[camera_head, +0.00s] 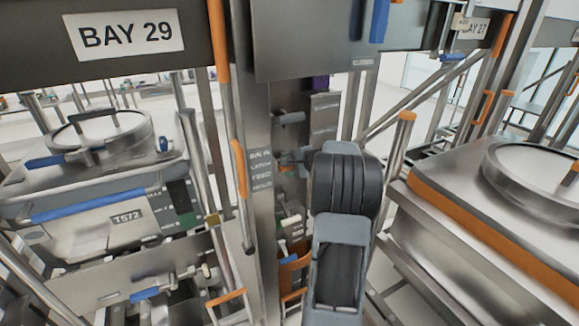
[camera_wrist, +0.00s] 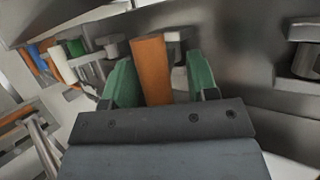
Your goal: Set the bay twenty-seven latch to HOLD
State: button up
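In the wrist view an orange handle (camera_wrist: 152,70) stands between the green fingertips of my gripper (camera_wrist: 161,78). The left finger is close against the handle or overlaps it. A gap shows between the handle and the right finger, so the gripper looks open around it. My dark arm reaches in beside that post and hides most of the gripper. The latch's setting cannot be told.
A BAY 29 sign (camera_head: 131,35) hangs at upper left and a partly hidden BAY 27 sign (camera_head: 472,29) at upper right. Steel bins stand left (camera_head: 100,130) and right (camera_head: 480,180). Blue, white and green parts (camera_wrist: 62,65) sit left of the handle in the wrist view.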

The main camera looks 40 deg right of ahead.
jog(key=shift+s, duration=0.1)
jog(key=b+v, duration=0.2)
jog(key=v, duration=1.1)
jog(key=shift+s+r+b, duration=0.2)
jog(key=shift+s+b, duration=0.1)
jog(key=shift+b, duration=0.05)
dwell(0.4)
jog(key=s+a+f+n+g, duration=0.4)
jog(key=s+a+f+g, duration=0.15)
jog(key=a+f, duration=0.4)
jog(key=s+a+n+h, duration=0.1)
jog(key=a+n, duration=0.3)
jog(key=a, duration=0.4)
jog(key=s+a+n+g+h, duration=0.1)
jog(key=s+a+n, duration=0.1)
jog(key=a+n, duration=0.3)
jog(key=s+a+n+g+h, duration=0.1)
jog(key=a+n, duration=0.4)
jog(key=a, duration=0.6)
jog(key=shift+s, duration=0.8)
